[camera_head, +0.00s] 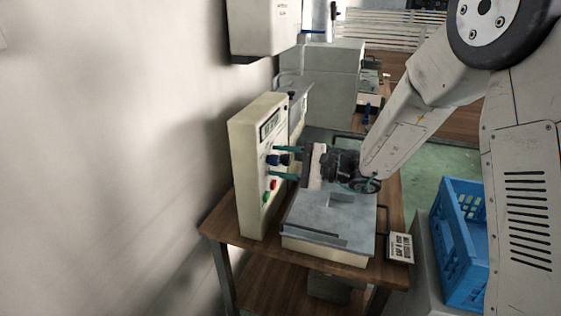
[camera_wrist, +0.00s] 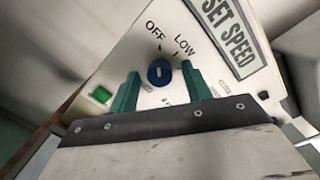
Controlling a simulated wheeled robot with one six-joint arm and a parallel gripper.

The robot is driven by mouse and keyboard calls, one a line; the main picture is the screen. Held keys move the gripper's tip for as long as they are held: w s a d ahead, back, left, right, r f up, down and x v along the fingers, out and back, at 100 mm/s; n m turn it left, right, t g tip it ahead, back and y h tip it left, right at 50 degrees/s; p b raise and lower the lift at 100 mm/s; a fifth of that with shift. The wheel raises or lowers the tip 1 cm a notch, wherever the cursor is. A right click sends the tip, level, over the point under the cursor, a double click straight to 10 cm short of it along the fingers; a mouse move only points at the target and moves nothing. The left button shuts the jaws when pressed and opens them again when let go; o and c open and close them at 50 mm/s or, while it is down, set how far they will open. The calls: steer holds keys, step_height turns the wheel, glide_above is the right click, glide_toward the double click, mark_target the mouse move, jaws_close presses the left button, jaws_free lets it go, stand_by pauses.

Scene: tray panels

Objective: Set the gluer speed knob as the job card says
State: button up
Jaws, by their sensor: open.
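The blue speed knob (camera_wrist: 158,73) is on the front of a cream panel (camera_head: 254,198); it also shows in the head view (camera_head: 272,160). The words OFF and LOW are printed above it in the wrist view; other marks are hidden. A short white mark is on its face, but which label it points to I cannot tell. My gripper (camera_wrist: 160,82) has its two green fingers apart, one on each side of the knob; contact is not clear. The gripper also shows at the panel in the head view (camera_head: 275,161). A white card (camera_head: 400,248) stands at the table's right; its text is too small to read surely.
A sign reading SET SPEED (camera_wrist: 230,45) is beside the knob. A green button (camera_wrist: 101,95) is left of the fingers; a red button (camera_head: 272,184) shows in the head view. A grey metal plate (camera_head: 325,222) lies below my gripper. A blue crate (camera_head: 462,240) stands right.

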steer(key=shift+w+a, duration=0.1)
steer(key=shift+a, duration=0.1)
steer(key=c, duration=1)
steer(key=shift+m, duration=0.4)
steer(key=m, duration=0.4)
steer(key=shift+m, duration=0.4)
steer(key=m, duration=0.4)
steer(key=shift+f, duration=0.1)
steer(key=shift+m+t, duration=0.4)
steer(key=o, duration=1)
